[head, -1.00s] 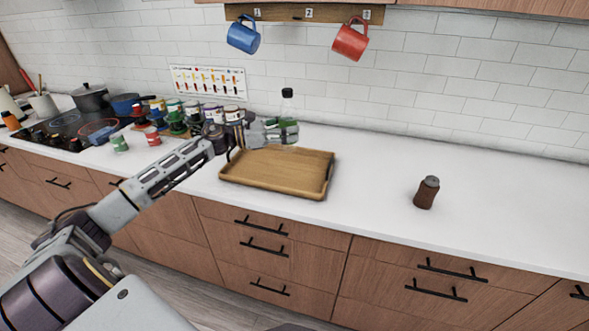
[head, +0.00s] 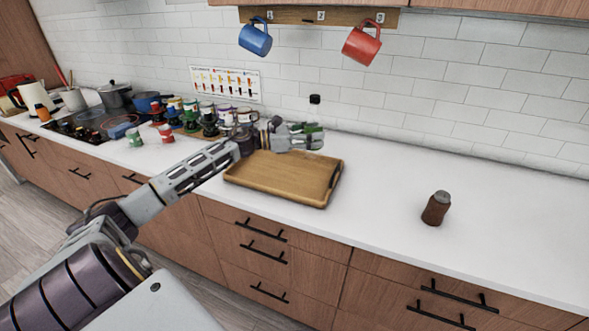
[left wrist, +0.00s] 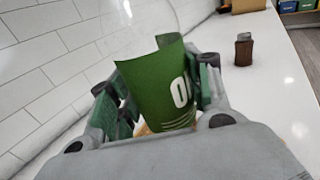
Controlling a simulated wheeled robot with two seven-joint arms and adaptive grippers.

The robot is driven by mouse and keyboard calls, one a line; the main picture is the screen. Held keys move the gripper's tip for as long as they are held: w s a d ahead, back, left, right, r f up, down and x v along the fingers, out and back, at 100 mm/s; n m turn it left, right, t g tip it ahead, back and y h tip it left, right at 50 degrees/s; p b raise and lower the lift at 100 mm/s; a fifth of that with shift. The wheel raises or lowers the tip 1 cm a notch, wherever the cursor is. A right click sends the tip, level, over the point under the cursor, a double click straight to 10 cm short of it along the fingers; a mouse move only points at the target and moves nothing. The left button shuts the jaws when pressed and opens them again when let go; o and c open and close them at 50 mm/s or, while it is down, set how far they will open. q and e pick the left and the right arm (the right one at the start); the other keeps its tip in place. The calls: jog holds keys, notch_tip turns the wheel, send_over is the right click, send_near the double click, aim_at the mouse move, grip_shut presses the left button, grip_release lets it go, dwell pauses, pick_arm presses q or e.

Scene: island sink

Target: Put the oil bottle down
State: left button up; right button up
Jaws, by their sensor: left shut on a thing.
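The oil bottle shows in the head view as a clear neck with a dark cap (head: 314,104) above my left gripper (head: 308,138). In the left wrist view its green label with white lettering (left wrist: 160,88) fills the space between the fingers of my left gripper (left wrist: 155,100). The gripper is shut on the bottle, which looks upright. It is at the back right of the wooden tray (head: 325,195), near the wall. The bottle's base is hidden, so I cannot tell if it touches the counter. My right gripper is not in view.
A brown shaker (head: 436,208) stands on the white counter (head: 390,185) to the right, with free room around it. Several jars (head: 210,122) crowd the counter left of the gripper. Blue (head: 255,38) and red (head: 362,42) mugs hang above.

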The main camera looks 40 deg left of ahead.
aim_at(312, 151)
pick_arm(q)
jog(key=shift+f, duration=2.95)
jog(key=shift+f, duration=1.85)
jog(key=shift+f, duration=0.1)
jog(key=o, duration=1.2)
jog(key=shift+o, duration=0.8)
